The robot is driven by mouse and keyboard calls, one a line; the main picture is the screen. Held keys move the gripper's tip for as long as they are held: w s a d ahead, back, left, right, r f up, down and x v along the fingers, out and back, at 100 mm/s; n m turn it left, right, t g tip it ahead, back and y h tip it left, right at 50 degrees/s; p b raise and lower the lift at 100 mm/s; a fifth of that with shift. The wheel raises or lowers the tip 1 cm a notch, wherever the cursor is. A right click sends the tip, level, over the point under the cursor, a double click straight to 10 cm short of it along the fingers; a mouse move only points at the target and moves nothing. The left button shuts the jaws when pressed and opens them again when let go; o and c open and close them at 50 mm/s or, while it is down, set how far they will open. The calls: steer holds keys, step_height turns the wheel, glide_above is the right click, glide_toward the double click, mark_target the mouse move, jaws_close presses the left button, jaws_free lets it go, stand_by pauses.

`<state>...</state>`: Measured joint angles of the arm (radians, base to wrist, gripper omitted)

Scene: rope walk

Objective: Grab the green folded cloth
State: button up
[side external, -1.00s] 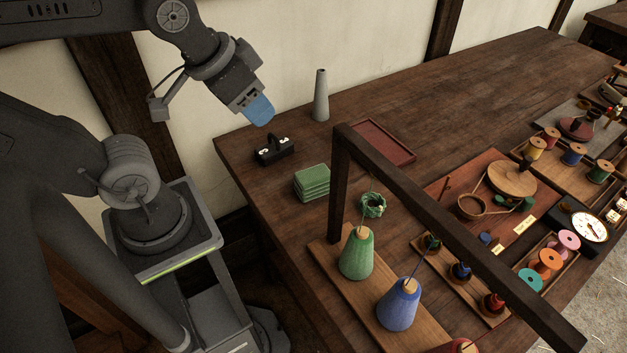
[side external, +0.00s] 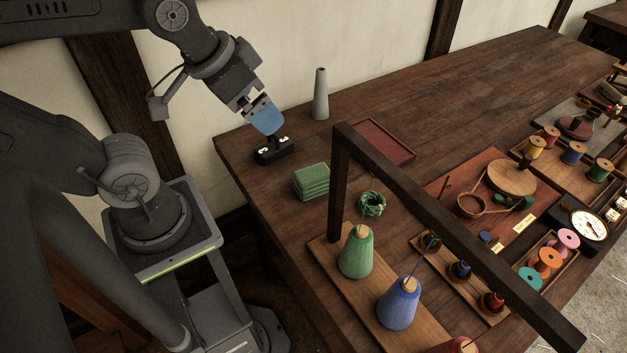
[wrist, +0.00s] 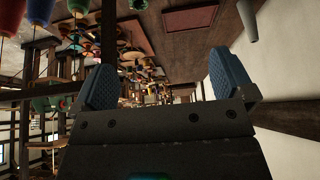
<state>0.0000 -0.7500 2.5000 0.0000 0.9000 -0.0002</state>
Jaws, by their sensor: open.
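The green folded cloth (side external: 311,181) lies as a neat stack on the near left part of the wooden table. My gripper (side external: 266,122) is up and to the left of the cloth in the side view, above the small black object near the table's left edge. In the wrist view my gripper (wrist: 164,85) shows two blue fingers spread wide with nothing between them. I cannot pick out the cloth in the wrist view.
A small black object (side external: 273,151) sits just below my gripper. A grey cone (side external: 320,94) stands behind it. A dark wooden frame (side external: 450,235) rises right of the cloth, over green (side external: 356,254) and blue (side external: 399,306) thread cones. A red tray (side external: 375,143) lies behind.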

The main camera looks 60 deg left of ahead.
steer(key=w+a+f+n+g, duration=0.3)
steer(key=w+f+n, duration=0.3)
steer(key=w+n, duration=0.3)
steer(key=n+g, duration=0.3)
steer(key=n, duration=0.5)
glide_above(313, 173)
step_height(313, 173, down, 10)
steer(key=f, duration=0.8)
steer(key=shift+w+a, duration=0.1)
steer(key=shift+a, duration=0.2)
steer(key=shift+d+f, duration=0.15)
steer(key=shift+f, duration=1.15)
steer(key=shift+d+f, duration=0.15)
steer(key=shift+f, duration=1.1)
steer(key=shift+c, duration=0.3)
steer(key=c, duration=0.6)
